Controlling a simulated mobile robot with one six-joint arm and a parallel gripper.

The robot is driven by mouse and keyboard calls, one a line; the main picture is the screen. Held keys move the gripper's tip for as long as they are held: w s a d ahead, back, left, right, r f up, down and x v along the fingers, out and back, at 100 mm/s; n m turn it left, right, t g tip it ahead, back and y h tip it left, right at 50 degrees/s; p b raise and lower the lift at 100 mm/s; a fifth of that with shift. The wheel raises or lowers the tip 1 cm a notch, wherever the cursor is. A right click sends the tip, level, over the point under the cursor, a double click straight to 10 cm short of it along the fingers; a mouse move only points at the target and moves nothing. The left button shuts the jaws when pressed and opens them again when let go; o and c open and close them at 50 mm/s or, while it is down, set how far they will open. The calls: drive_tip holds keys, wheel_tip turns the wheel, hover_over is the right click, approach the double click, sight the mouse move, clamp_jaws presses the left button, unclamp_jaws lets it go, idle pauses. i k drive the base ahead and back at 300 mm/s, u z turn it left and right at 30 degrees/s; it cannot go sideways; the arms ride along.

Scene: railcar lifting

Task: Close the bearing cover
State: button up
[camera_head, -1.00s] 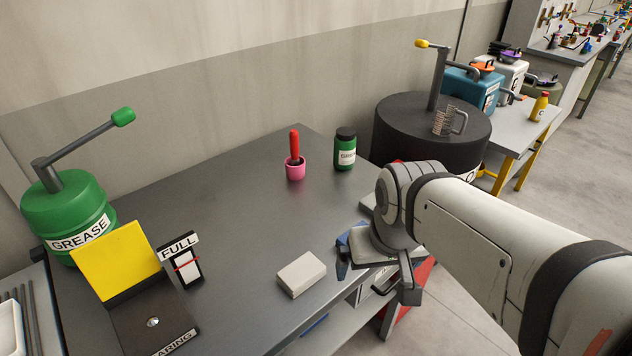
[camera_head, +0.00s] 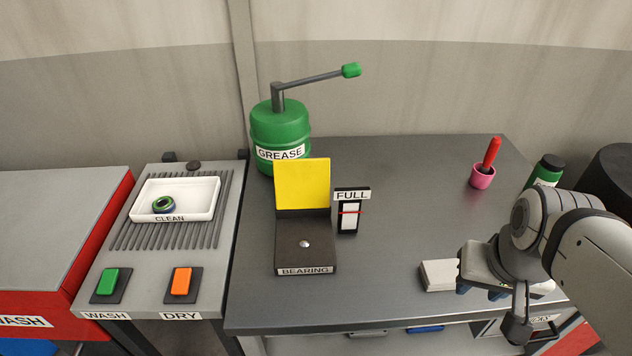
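The bearing box (camera_head: 304,246) is a dark, flat box labelled BEARING on the grey table, with a small silver knob on top. Its yellow cover (camera_head: 302,185) stands open, upright at the back edge of the box. My gripper (camera_head: 490,288) is at the right of the table, well apart from the cover, over or beside a pale block. Blue finger parts show under it, but the fingers are mostly hidden by the gripper's own body, so its opening is unclear.
A green grease drum (camera_head: 281,135) with a lever stands behind the box. A FULL gauge (camera_head: 350,210) stands right beside it. A pale block (camera_head: 438,274) lies near my gripper. A white CLEAN tray (camera_head: 175,199) holding a green ring is left. The table's middle is clear.

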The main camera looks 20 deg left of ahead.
sight(300, 183)
drive_tip(key=u, duration=0.9)
drive_tip(key=k, duration=1.15)
drive_tip(key=u, duration=0.75)
drive_tip(key=i, duration=1.55)
drive_tip(key=z, duration=0.65)
